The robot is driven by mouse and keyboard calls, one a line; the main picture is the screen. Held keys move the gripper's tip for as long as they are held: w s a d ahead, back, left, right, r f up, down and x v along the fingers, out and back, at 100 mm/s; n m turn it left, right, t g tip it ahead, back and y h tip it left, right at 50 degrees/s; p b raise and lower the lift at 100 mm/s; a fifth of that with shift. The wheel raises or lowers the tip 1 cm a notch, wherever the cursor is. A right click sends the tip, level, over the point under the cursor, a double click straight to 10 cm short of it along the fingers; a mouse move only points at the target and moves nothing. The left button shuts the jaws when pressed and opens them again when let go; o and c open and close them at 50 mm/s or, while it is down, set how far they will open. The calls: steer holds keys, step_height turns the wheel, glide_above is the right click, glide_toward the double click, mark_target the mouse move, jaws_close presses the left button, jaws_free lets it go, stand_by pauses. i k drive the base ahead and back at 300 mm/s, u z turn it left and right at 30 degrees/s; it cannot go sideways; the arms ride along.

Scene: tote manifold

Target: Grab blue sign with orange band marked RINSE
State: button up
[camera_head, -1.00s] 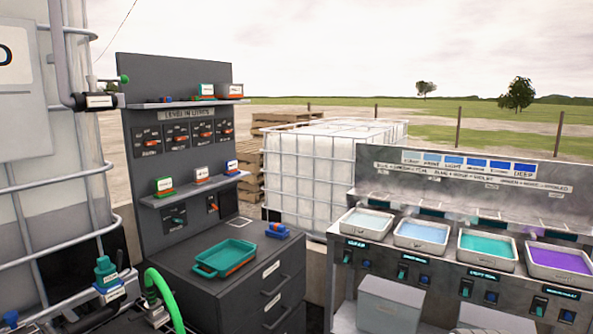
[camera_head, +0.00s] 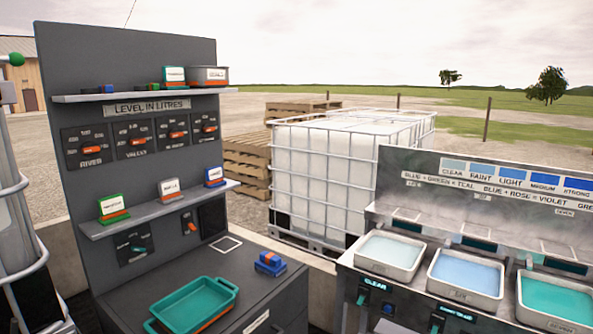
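A small blue sign with a white face and an orange band (camera_head: 214,177) stands upright at the right end of the lower shelf on the dark panel. Its lettering is too small to read, so I cannot confirm that it says RINSE. To its left on the same shelf stand a grey sign with an orange band (camera_head: 169,189) and a green sign with an orange band (camera_head: 113,208). My gripper is not in view.
A teal tray (camera_head: 195,304) and a blue-orange block (camera_head: 269,263) lie on the dark cabinet below. A bench with liquid trays (camera_head: 466,278) stands right.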

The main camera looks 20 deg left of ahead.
mark_target(214, 175)
steer(key=u, duration=0.15)
steer(key=i, duration=1.4)
steer(key=u, duration=1.2)
steer(key=i, duration=0.65)
steer(key=u, duration=0.3)
steer(key=k, duration=0.85)
steer(key=u, duration=0.15)
steer(key=i, duration=0.85)
steer(key=z, duration=0.05)
